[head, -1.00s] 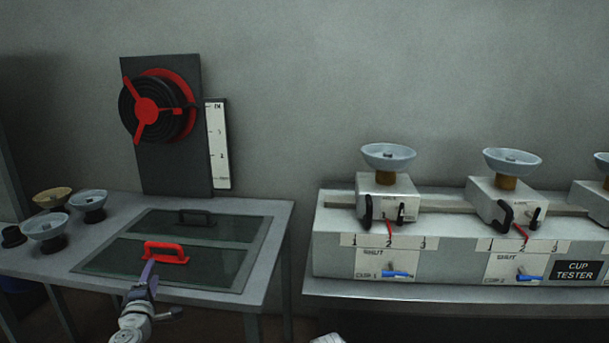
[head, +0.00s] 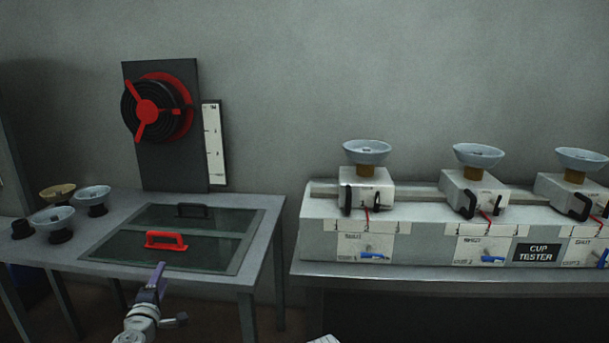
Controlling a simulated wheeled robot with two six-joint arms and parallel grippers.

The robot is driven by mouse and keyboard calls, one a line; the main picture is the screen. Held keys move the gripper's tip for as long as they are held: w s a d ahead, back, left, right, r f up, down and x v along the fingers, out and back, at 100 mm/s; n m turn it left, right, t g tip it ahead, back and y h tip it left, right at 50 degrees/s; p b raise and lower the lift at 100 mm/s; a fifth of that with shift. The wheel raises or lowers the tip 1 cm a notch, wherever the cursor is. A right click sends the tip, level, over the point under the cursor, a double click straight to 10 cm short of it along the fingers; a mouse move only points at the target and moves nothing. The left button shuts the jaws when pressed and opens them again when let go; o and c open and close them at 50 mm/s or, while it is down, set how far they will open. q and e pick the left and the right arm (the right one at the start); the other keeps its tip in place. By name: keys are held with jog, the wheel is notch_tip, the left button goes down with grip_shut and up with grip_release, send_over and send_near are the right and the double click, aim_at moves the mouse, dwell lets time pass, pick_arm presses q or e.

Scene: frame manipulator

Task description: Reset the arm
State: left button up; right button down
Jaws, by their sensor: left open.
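My left gripper (head: 157,272) is at the front edge of the left table, in the lower left of the head view. Its purple fingers point up toward the red handle (head: 166,240) on the dark glass panel. It is open, and I see nothing between its fingers. The fingertips appear just short of the red handle, with a small gap in the picture. My right gripper does not show clearly; only a small pale piece (head: 326,339) shows at the bottom edge, and I cannot tell what it is.
The left table (head: 95,262) bears several cups (head: 52,222), a black handle (head: 194,211) and a black board with a red-spoked wheel (head: 147,111). At right, the cup tester (head: 420,240) carries cups on boxes with black and blue levers. A gap separates the tables.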

pick_arm(q)
jog(key=s+d+r+m+g+h+p, duration=0.1)
jog(key=d+m+g+h+p, duration=0.5)
jog(key=d, duration=0.7)
jog(key=s+d+m+g+h+p, duration=0.1)
jog(key=s+d+m+h+p, duration=0.15)
jog(key=d+m+p, duration=0.75)
jog(key=s+d+f+m+g, duration=0.25)
jog(key=s+d+g, duration=0.4)
jog(key=d, duration=0.35)
jog(key=s+a+r+m+g+y+p, duration=0.2)
jog(key=s+y+p, duration=0.4)
jog(key=s, duration=0.6)
jog(key=shift+a+r+m+g+y, duration=0.2)
jog(key=shift+r+m+g+y, duration=0.35)
jog(key=shift+m+g, duration=0.65)
